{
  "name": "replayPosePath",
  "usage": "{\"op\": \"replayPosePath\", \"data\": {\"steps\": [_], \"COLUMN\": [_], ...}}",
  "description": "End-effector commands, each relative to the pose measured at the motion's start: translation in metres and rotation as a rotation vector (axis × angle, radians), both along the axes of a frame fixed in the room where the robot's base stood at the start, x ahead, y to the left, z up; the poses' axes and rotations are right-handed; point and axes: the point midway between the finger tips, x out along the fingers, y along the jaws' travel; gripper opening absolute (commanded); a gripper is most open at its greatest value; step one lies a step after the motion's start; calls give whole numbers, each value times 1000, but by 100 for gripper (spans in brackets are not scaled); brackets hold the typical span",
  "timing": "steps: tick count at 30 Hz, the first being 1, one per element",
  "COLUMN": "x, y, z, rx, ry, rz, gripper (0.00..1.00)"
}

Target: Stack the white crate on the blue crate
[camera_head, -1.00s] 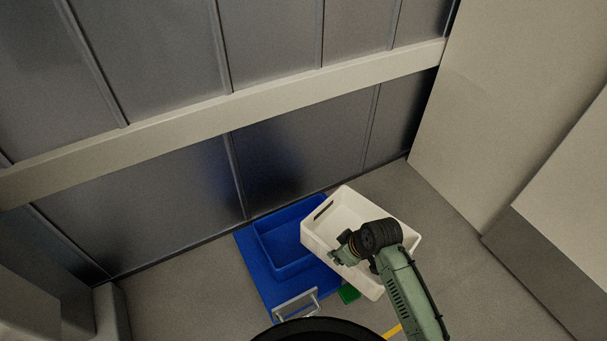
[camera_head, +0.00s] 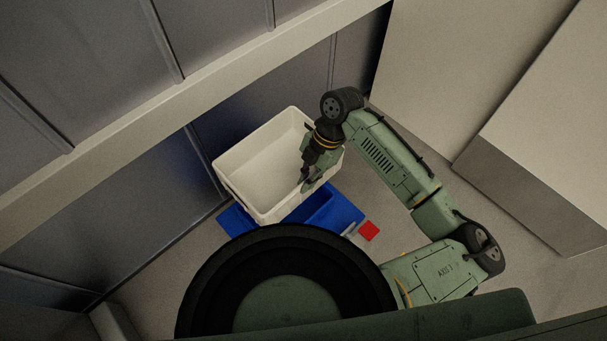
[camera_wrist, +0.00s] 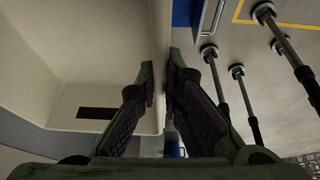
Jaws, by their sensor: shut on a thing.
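The white crate (camera_head: 250,172) is an open, empty-looking box in the head view. It hangs over the blue crate (camera_head: 322,212), covering much of it, and is turned relative to it. I cannot tell whether the two touch. My gripper (camera_head: 306,178) is shut on the right wall of the white crate. In the wrist view my fingers (camera_wrist: 161,88) pinch this wall, with the white crate's inside (camera_wrist: 75,55) and its dark handle slot on the left. The blue crate sits on a flat blue base (camera_head: 232,219).
A dark panelled wall (camera_head: 150,210) with a pale rail stands behind and left. Large pale boxes (camera_head: 480,70) stand at right. Bare floor lies between. The wrist view shows several dark rods (camera_wrist: 215,75) and a yellow floor line (camera_wrist: 285,23).

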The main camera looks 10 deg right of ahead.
Motion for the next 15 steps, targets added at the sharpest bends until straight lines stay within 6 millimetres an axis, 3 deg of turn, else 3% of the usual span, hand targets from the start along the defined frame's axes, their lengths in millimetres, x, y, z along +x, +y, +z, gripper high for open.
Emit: {"op": "replayPosePath", "data": {"steps": [15], "x": [0], "y": [0], "z": [-46], "rx": [1], "ry": [-2], "rz": [-3], "gripper": [0]}}
